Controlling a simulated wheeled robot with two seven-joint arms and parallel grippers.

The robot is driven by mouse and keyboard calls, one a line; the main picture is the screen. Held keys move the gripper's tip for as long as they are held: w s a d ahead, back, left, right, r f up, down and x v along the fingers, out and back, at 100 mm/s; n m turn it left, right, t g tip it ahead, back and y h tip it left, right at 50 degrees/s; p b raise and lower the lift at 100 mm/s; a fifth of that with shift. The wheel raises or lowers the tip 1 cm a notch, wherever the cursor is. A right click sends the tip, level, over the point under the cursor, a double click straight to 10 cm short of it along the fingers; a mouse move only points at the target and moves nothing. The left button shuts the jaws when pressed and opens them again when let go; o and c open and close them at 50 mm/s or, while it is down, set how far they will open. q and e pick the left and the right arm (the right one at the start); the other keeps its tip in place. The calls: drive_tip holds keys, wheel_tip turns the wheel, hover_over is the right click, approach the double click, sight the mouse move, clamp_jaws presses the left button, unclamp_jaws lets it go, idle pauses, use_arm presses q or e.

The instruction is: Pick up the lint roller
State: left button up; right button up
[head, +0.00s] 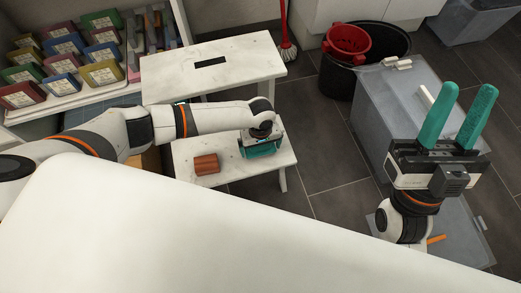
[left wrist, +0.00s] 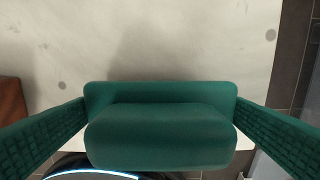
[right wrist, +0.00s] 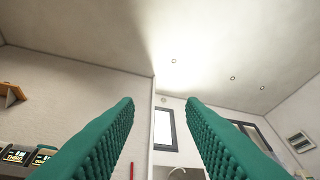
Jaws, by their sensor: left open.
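My left gripper (head: 262,150) is over the lower step of a pale step stool (head: 225,178), fingers pointing down. In the left wrist view its fingers are apart, on either side of a dark green object (left wrist: 160,135) with a flat edge and a rounded body. This object may be the lint roller, but I cannot tell for sure; no roller shows clearly elsewhere. Whether the fingers touch it is unclear.
A reddish-brown block (head: 206,164) lies on the same step, left of my left gripper. The stool's higher step (head: 212,65) is behind. A shelf (head: 75,95) with several coloured boxes stands at the left. A black bucket (head: 372,68), a red bucket (head: 347,40) and a grey bin (head: 395,90) are right.

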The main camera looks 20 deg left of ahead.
use_arm(q)
drive_tip(key=shift+f, duration=0.1)
drive_tip(key=shift+c, duration=0.3)
drive_tip(key=c, duration=0.7)
